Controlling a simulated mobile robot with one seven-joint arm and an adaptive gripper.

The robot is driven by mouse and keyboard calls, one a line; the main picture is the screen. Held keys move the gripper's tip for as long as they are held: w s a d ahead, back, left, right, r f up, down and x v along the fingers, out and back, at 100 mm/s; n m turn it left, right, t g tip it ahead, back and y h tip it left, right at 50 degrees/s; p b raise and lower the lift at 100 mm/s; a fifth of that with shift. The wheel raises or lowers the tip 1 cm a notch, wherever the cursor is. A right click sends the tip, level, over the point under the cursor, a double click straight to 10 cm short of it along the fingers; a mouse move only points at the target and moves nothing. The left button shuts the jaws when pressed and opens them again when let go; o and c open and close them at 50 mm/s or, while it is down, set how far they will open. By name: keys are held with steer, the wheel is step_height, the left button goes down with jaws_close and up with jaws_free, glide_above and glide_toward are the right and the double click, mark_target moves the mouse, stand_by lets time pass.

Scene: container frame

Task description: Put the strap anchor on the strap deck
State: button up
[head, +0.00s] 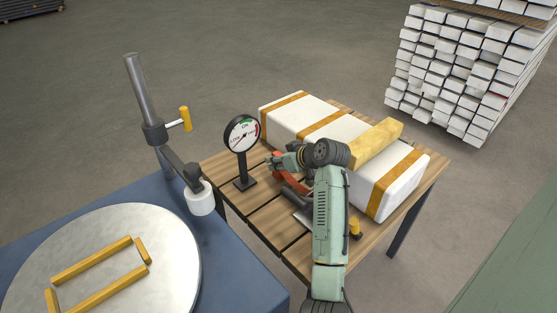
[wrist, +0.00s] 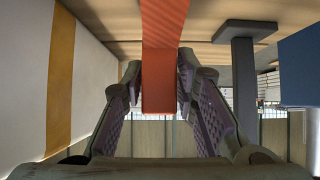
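An orange-red piece (head: 292,184), which looks like the strap anchor, is low over the slatted wooden table, partly hidden by my arm. In the wrist view the orange-red bar (wrist: 160,75) runs between my fingers, and both fingertips lie close against its sides. My gripper (head: 272,160) reaches left from my wrist and appears shut on this bar; it also shows in the wrist view (wrist: 160,85). Whether the piece touches the table is hidden. The slatted wooden table (head: 262,219) seems to be the strap deck; I cannot tell for sure.
A dial gauge (head: 242,134) on a post stands left of my gripper. A long white package (head: 400,183) with ochre bands and a yellow bar (head: 375,145) lies behind. A blue bench (head: 238,275) with a round plate (head: 105,235) and a grey post (head: 137,90) is at left.

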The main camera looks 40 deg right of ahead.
steer(key=shift+o, duration=1.3)
steer(key=shift+r, duration=0.25)
steer(key=b+v, duration=0.2)
steer(key=v, duration=1)
